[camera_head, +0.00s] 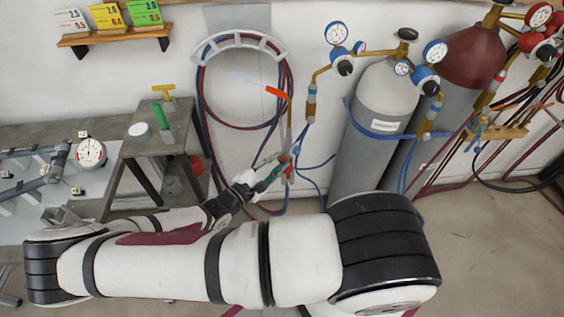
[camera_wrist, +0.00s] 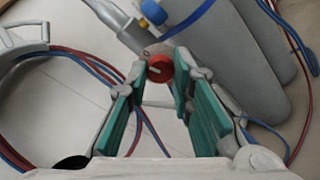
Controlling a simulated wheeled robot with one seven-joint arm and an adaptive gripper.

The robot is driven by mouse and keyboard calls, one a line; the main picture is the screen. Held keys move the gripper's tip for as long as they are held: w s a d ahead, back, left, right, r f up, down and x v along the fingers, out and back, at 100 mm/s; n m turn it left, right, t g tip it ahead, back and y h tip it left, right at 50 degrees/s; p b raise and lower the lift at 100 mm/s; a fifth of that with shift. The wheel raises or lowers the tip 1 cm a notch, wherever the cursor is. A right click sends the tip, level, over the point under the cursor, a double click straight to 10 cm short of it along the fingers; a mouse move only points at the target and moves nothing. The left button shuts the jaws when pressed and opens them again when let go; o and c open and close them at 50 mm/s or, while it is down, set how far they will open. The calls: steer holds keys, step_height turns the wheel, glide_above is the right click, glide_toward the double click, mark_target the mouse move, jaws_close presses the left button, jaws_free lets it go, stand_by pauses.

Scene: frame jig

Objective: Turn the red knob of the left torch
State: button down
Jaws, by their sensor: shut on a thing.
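The left torch (camera_head: 289,139) hangs upright near the wall, left of the gas cylinders. Its red knob (camera_head: 283,159) is low on the torch. In the wrist view the red knob (camera_wrist: 160,68) shows face-on, with a pale bar across it, between the far ends of the green finger pads. My gripper (camera_head: 276,168) reaches up to the torch from the lower left and is shut on the red knob; it also shows in the wrist view (camera_wrist: 158,76). A blue knob (camera_wrist: 153,12) sits above the red one. The fingers hide part of the torch's lower end.
A grey cylinder (camera_head: 372,145) and a dark red one (camera_head: 466,62) stand to the right with gauges on top. Red and blue hoses hang on a wall rack (camera_head: 239,43). A grey stand (camera_head: 160,125) is at left. Another torch (camera_head: 481,125) is at far right.

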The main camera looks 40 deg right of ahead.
steer(key=shift+m+p, duration=1.1)
steer(key=shift+m, duration=0.3)
steer(key=c, duration=1.4)
jaws_free()
steer(key=shift+a, duration=0.1)
steer(key=s+a, duration=0.2)
steer(key=a, duration=0.9)
steer(key=shift+a+r, duration=0.3)
